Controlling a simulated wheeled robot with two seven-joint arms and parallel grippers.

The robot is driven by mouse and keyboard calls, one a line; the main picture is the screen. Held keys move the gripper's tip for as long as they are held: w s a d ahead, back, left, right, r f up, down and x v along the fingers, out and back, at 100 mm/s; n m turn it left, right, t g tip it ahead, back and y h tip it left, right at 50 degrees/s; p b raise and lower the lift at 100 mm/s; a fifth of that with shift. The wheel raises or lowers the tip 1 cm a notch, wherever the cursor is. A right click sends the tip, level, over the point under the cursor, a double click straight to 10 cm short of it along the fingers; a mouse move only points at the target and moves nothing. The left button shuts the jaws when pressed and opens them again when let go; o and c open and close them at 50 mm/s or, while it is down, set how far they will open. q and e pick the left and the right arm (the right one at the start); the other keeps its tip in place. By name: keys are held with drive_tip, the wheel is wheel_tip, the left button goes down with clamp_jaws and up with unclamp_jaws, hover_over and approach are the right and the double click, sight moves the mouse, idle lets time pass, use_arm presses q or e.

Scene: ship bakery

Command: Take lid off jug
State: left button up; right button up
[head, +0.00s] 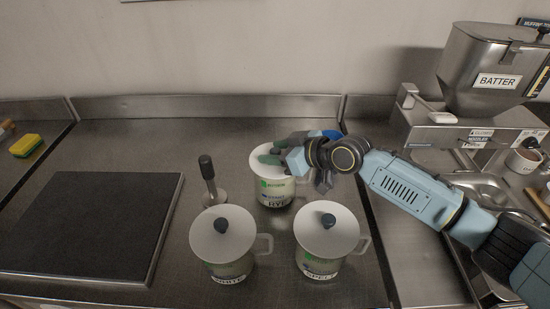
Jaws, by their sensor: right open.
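Three white lidded jugs stand on the steel counter. The rear jug (277,190), labelled RYE, is partly hidden by my right gripper. The front left jug (229,262) and front right jug (320,262) each wear a white lid with a dark round knob; these are the front left lid (208,240) and front right lid (327,238). My right gripper (272,156) comes in from the right and is open over the top of the rear jug. My left gripper is not in view.
A dark flat board (90,225) lies on the left. A dark-handled tool (207,170) stands upright left of the rear jug. The batter dispenser (480,85) stands at right, and a yellow sponge (25,146) lies far left.

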drive_tip(key=shift+w+a+f, duration=0.1)
drive_tip(key=c, duration=1)
